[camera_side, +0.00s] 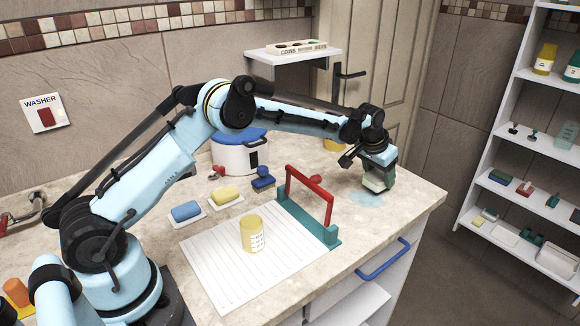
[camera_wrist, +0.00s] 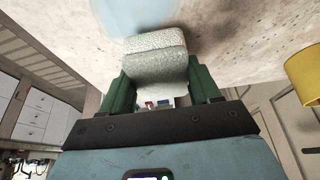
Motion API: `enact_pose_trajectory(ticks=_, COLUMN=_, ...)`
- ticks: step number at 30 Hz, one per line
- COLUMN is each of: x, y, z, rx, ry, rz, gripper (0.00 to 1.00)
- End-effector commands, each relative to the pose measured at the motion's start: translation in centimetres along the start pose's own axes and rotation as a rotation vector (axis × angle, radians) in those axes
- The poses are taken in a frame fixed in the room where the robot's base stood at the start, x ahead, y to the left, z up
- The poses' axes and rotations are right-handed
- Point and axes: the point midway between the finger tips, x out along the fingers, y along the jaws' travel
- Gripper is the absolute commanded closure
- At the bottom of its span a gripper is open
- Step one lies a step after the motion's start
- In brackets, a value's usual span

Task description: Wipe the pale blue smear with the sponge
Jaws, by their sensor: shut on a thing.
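My gripper (camera_side: 380,168) is over the right part of the counter and points down. Its green fingers (camera_wrist: 158,88) are shut on a pale grey-green sponge (camera_side: 375,184), which fills the space between them in the wrist view (camera_wrist: 155,62). The pale blue smear (camera_side: 366,199) lies on the counter under and just in front of the sponge. Part of the smear shows at the top of the wrist view (camera_wrist: 130,14). I cannot tell whether the sponge touches the counter or is slightly above it.
A teal frame with a red handle (camera_side: 328,205) stands left of the smear. A yellow cup (camera_side: 252,234) is on a white ribbed mat (camera_side: 215,262). Blue (camera_side: 186,211) and yellow (camera_side: 226,194) sponges lie on dishes. A white pot (camera_side: 232,157) stands behind. The counter's right edge is near.

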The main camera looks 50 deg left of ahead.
Motion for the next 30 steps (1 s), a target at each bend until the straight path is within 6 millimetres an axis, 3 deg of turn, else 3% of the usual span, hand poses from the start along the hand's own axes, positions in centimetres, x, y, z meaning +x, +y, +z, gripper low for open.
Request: enact_pose_trajectory(ticks=30, x=1.3, y=0.0, z=0.5, rx=0.000, ry=0.000, rz=0.000, gripper=0.70)
